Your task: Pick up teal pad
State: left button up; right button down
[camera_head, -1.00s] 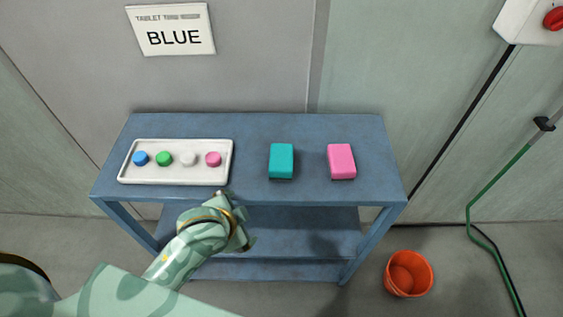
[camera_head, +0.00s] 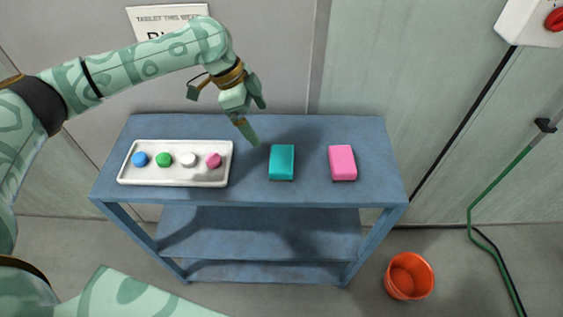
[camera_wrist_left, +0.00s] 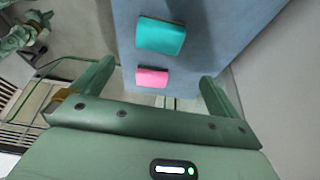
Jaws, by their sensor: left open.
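The teal pad (camera_head: 282,162) lies flat on the blue table, right of its middle, and also shows near the top of the left wrist view (camera_wrist_left: 160,35). My left gripper (camera_head: 256,118) is above the table, up and to the left of the teal pad, open and empty. In the left wrist view its two spread fingers (camera_wrist_left: 157,72) frame the pink pad, with the teal pad farther up. The gripper touches neither pad. A green part of mine (camera_wrist_left: 24,36) shows at the upper left there; I cannot make out its jaws.
The pink pad (camera_head: 342,162) lies right of the teal one, with a gap between. A white tray (camera_head: 175,181) with several coloured buttons is at the left. The blue table (camera_head: 250,192) is clear around the pads. An orange bucket (camera_head: 409,276) stands on the floor.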

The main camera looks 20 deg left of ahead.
pick_arm(q)
jog(key=b, duration=0.3)
send_near(281, 158)
jog(key=x, duration=0.5)
jog(key=shift+w+f, duration=0.15)
jog(key=shift+w, duration=0.1)
jog(key=b+x, duration=0.1)
jog(key=x, duration=0.4)
jog(key=shift+s+d+f+b, duration=0.1)
jog(key=shift+f+b, duration=0.15)
jog(key=shift+b, duration=0.15)
jog(key=shift+r, duration=0.1)
jog(key=shift+c, duration=0.3)
jog(key=c, duration=0.6)
